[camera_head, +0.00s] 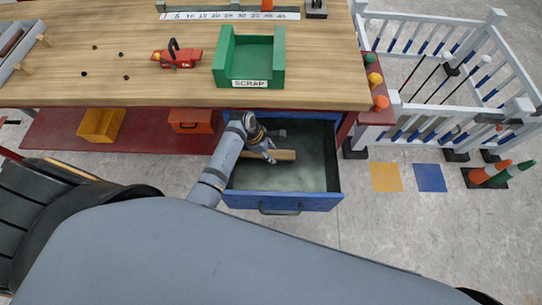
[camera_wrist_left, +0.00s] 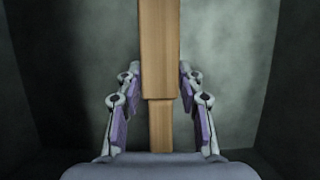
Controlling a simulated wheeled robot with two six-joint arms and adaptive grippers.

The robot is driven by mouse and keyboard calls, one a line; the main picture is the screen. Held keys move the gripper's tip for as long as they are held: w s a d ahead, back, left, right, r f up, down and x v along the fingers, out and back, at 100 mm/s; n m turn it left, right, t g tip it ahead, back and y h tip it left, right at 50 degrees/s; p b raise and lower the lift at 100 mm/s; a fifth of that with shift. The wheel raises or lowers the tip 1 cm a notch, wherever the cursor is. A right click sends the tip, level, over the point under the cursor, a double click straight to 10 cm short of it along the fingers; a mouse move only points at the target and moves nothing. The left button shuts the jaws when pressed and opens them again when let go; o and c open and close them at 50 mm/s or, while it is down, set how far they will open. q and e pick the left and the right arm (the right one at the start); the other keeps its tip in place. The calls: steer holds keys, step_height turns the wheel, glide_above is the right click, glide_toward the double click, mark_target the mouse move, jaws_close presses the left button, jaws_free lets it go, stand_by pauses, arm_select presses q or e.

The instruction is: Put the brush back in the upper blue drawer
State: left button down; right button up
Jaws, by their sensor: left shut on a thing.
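The blue drawer (camera_head: 310,202) is pulled out below the workbench top, and its grey inside is visible. The brush (camera_head: 284,155) shows as a light wooden bar inside the drawer outline, pointing right. My left gripper (camera_head: 270,153) reaches into the drawer area and is shut on the brush. In the left wrist view the wooden brush (camera_wrist_left: 158,50) runs up between the two fingers of the left gripper (camera_wrist_left: 160,88), with the drawer's grey floor behind it. Its bristles are not visible. I cannot tell whether the brush touches the drawer floor. My right gripper is not in view.
On the workbench (camera_head: 330,85) stand a green scrap bin (camera_head: 252,82) and a red tool (camera_head: 178,57). A yellow bin (camera_head: 100,125) and an orange box (camera_head: 194,121) sit below. A white fence (camera_head: 440,110) and cones (camera_head: 490,172) stand right.

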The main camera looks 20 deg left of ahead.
arm_select(q)
step_height(320, 180, down, 2)
steer(key=shift+f, duration=0.15)
steer(key=shift+f, duration=0.1)
steer(key=c, duration=0.8)
jaws_free()
steer(key=shift+c, duration=0.2)
steer(key=p+v, duration=0.2)
steer(key=v, duration=1)
steer(key=shift+p, duration=0.4)
